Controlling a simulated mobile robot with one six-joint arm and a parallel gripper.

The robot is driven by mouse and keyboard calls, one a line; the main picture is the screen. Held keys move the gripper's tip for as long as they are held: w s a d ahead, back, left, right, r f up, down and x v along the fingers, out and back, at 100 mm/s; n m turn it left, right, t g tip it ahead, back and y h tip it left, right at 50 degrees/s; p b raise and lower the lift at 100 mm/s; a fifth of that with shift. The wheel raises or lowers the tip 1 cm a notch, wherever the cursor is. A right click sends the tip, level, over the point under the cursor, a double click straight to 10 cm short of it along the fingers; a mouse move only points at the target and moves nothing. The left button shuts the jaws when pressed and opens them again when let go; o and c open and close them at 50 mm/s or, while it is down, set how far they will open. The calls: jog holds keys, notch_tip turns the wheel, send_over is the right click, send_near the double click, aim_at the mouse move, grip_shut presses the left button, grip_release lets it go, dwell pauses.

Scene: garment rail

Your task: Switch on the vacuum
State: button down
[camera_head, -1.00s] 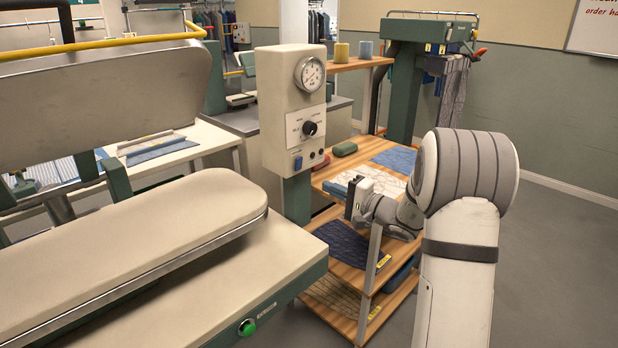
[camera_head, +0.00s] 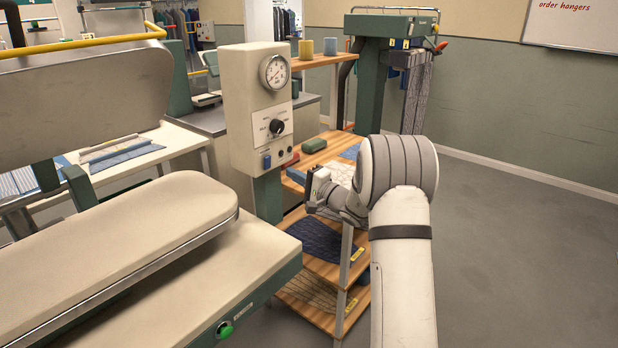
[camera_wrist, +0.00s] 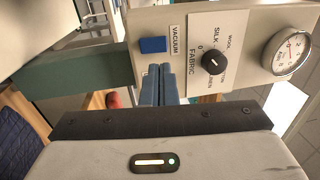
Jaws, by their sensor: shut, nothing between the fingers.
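The control box (camera_head: 258,100) stands on a green post behind the pressing board. Its vacuum switch is a small blue rocker (camera_wrist: 152,45) beside a VACUUM label in the wrist view; it also shows low on the box in the head view (camera_head: 267,162). I cannot tell which way the rocker is tipped. My gripper (camera_wrist: 165,70) is shut and empty, with its fingers pointing at the box just beside the switch. In the head view my gripper (camera_head: 313,188) is right of the switch, with a gap between them. Its fingertips are hard to make out there.
A fabric dial (camera_wrist: 213,61) and a pressure gauge (camera_wrist: 285,53) sit on the same box. The padded pressing board (camera_head: 120,225) and a green button (camera_head: 224,329) are at left. A wooden shelf unit (camera_head: 318,268) stands close under my gripper. Floor at right is clear.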

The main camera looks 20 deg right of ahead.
aim_at(269, 160)
jog(key=p+x, duration=0.1)
jog(key=x, duration=0.6)
jog(key=shift+w+a, duration=0.1)
jog(key=shift+w, duration=0.05)
